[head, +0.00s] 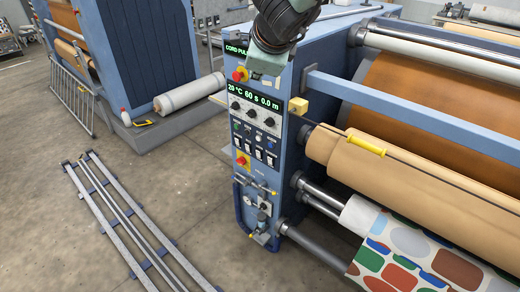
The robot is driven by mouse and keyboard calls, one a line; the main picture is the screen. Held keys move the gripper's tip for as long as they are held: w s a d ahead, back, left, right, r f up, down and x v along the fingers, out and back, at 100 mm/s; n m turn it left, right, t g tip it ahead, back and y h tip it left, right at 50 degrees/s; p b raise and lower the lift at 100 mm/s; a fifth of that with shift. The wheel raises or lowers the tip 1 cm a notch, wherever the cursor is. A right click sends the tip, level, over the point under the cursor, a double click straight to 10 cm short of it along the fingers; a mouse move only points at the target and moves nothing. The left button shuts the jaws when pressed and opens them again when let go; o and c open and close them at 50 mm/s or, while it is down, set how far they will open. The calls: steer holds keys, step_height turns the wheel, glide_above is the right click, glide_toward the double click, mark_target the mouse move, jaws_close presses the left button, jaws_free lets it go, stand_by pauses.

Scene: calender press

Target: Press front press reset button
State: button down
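The press control panel (257,115) stands upright on the blue end frame of the machine. It has a row of small push buttons (259,137) under three black knobs, with black-and-white switches (254,150) below. The labels are too small to read, so I cannot tell which button is the front press reset. My arm comes down from the top edge, and its end with my gripper (264,64) is in front of the upper panel, partly covering the top display. The button row is uncovered, below the gripper. The fingers cannot be made out.
Red emergency buttons (239,76) sit at the panel's upper left and lower down (242,161). A blue crossbar (400,97) and tan rollers (400,170) lie right of the panel. Floor rails (125,220) run at lower left. Open floor lies left of the panel.

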steer(key=w+a+f+m+h, duration=0.2)
steer(key=w+f+m, duration=0.3)
steer(key=f, duration=0.4)
steer(key=m+g+h+b, duration=0.3)
steer(key=m+g+h, duration=0.1)
steer(key=m+h, duration=0.4)
glide_toward(271, 145)
steer(key=s+a+f+m+y, duration=0.1)
steer(key=s+a+f, duration=0.2)
steer(key=s+f, duration=0.25)
steer(key=shift+d+f+m, duration=0.1)
steer(key=shift+f+m, duration=0.2)
steer(key=shift+f, duration=0.35)
steer(key=shift+w+d, duration=0.15)
steer(key=w+d, duration=0.5)
steer(key=w, duration=0.1)
steer(key=shift+w+d, duration=0.2)
steer(key=shift+d, duration=0.05)
